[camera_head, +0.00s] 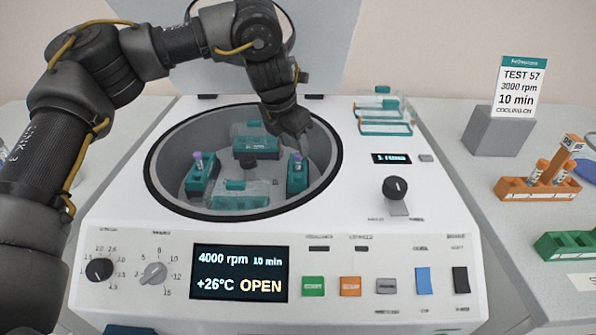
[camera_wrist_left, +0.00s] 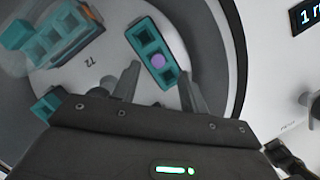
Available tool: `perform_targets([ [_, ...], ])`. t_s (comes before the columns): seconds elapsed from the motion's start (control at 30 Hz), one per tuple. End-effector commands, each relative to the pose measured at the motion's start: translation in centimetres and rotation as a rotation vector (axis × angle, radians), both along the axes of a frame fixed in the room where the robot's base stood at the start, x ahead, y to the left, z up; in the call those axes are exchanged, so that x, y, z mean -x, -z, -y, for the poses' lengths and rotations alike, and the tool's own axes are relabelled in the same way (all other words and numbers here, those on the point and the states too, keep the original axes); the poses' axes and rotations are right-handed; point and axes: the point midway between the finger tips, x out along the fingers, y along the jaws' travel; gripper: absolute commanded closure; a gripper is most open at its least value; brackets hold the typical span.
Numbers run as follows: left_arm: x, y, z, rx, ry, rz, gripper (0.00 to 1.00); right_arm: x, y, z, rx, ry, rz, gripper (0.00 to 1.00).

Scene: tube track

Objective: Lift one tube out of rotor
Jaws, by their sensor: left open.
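The open centrifuge's rotor (camera_head: 250,178) carries several teal buckets. One purple-capped tube (camera_head: 297,159) stands in the right bucket (camera_head: 297,182). Another purple-capped tube (camera_head: 198,158) stands in the left bucket (camera_head: 199,181). My left gripper (camera_head: 300,138) reaches down into the bowl, just above the right bucket. In the left wrist view, its two fingers (camera_wrist_left: 160,90) are apart, with nothing between them. The purple cap (camera_wrist_left: 158,61) shows beyond and between the fingertips, in a teal bucket (camera_wrist_left: 144,35) with other empty holes. The tube's body is hidden in the bucket. My right gripper is out of view.
The bowl rim (camera_head: 155,190) surrounds the gripper. Clear-lidded teal pieces (camera_head: 385,125) lie on the housing behind right. An orange rack (camera_head: 540,188) with tubes, a green rack (camera_head: 565,245) and a sign block (camera_head: 500,130) stand on the right bench. The display reads OPEN.

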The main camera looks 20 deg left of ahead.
Motion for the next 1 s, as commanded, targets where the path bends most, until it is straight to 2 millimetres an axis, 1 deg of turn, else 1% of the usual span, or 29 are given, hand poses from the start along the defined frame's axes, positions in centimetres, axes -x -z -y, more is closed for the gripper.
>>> perform_targets([
  [0.17, -0.1, 0.4, 0.1, -0.001, 0.000, -0.001, 0.56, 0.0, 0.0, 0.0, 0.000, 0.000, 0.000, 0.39],
  [0.23, -0.2, 0.9, 0.1, -0.002, 0.000, -0.003, 0.56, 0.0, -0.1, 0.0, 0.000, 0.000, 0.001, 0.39],
  [0.43, -1.2, 3.6, 0.3, -0.002, 0.001, -0.002, 0.56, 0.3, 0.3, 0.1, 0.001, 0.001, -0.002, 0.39],
  [0.57, -1.6, 4.9, 0.5, -0.002, 0.000, -0.001, 0.56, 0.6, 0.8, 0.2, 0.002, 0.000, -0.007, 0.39],
  [0.83, -1.7, 5.3, 0.6, 0.000, 0.000, 0.000, 0.56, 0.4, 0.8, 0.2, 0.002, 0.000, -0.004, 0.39],
  [0.87, -1.7, 5.3, 0.6, 0.000, 0.000, 0.000, 0.57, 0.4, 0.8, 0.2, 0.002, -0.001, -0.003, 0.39],
  [1.0, -1.7, 5.2, 0.6, 0.000, 0.000, 0.000, 0.76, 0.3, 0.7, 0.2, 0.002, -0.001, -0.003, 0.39],
])
